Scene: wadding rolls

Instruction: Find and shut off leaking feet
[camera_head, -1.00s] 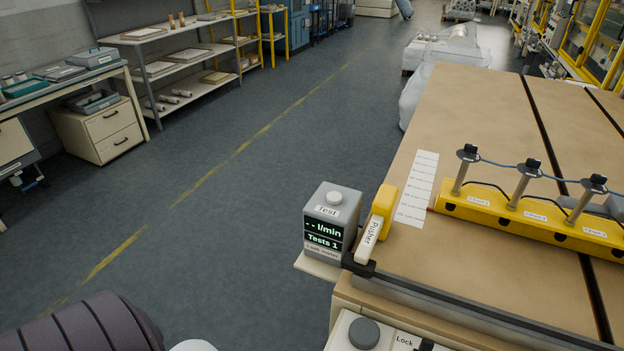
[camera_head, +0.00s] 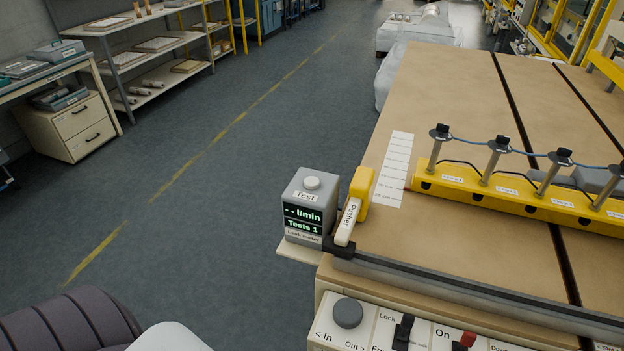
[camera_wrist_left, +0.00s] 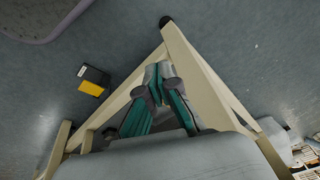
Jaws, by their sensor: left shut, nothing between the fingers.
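A yellow bar (camera_head: 480,190) lies on the tan table and carries several upright metal posts with black tops (camera_head: 497,150), linked by a blue line; the labels on the bar are too small to read. A grey meter box (camera_head: 308,205) stands at the table's left corner, with a Test button (camera_head: 312,183) on top and a display reading "- - l/min" and "Tests 1". A yellow and white Pusher handle (camera_head: 352,208) is beside it. My left gripper (camera_wrist_left: 162,84) shows in the left wrist view, shut and empty, above the floor near beige bars. My right gripper is not in view.
A front panel has an In/Out knob (camera_head: 348,313), a Lock switch (camera_head: 403,330) and a red-topped On switch (camera_head: 467,340). A white label sheet (camera_head: 395,170) lies on the table (camera_head: 440,90). Shelves (camera_head: 150,60) and drawers (camera_head: 75,128) stand at left. The floor between is clear.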

